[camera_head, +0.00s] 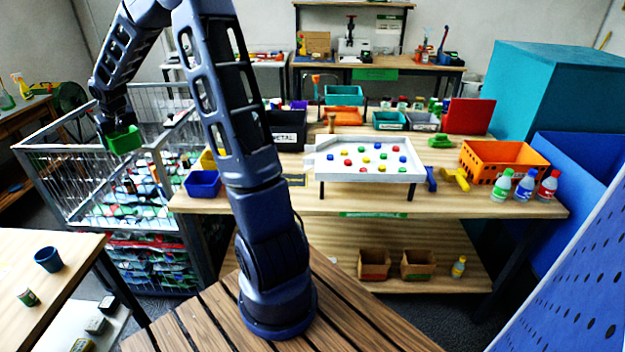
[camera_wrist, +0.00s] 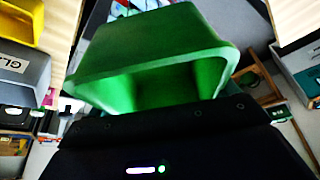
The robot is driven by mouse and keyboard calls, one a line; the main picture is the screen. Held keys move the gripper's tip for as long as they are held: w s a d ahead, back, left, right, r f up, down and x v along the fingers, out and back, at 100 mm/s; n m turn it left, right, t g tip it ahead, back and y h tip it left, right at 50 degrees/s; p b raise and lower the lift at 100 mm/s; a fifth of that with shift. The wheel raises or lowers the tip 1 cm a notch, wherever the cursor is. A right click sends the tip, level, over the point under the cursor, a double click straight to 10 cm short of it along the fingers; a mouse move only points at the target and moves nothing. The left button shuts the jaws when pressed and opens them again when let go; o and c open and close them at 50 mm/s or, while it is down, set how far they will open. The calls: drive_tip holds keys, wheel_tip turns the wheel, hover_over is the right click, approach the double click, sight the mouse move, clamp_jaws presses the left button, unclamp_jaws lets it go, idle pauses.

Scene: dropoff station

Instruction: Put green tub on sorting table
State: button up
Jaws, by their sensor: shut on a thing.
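The green tub (camera_head: 124,140) is in my gripper (camera_head: 114,126) at the left of the head view, held in the air over the wire cage. In the wrist view the green tub (camera_wrist: 150,55) fills the upper middle, with its open side facing the camera. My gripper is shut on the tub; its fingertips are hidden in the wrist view. The sorting table (camera_head: 330,202) is the wooden table at the centre, to the right of the tub. It bears a white tray (camera_head: 370,174) of coloured pieces, with a blue tub (camera_head: 203,184) at its left front corner.
The wire cage (camera_head: 70,150) holds many small packages. An orange crate (camera_head: 505,156) and several bottles (camera_head: 525,186) stand at the table's right. A black bin (camera_head: 288,130) is behind my arm. Bare wood shows along the table's front edge. A side table (camera_head: 60,285) is at lower left.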

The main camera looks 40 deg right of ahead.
drive_tip(key=s+d+r+n+y, duration=0.15)
drive_tip(key=s+d, duration=0.25)
drive_tip(key=d, duration=1)
drive_tip(key=s+d+r+n+g, duration=0.1)
drive_tip(key=s+d+n, duration=0.3)
drive_tip(key=d, duration=1)
drive_tip(key=s+d+r+n+y, duration=0.15)
drive_tip(key=s+d, duration=0.35)
drive_tip(key=d, duration=0.9)
drive_tip(key=shift+n, duration=0.3)
wheel_tip(320, 180, down, 25)
drive_tip(key=shift+s+f, duration=0.15)
drive_tip(key=shift+f, duration=0.05)
drive_tip(key=shift+f, duration=0.15)
drive_tip(key=o, duration=0.8)
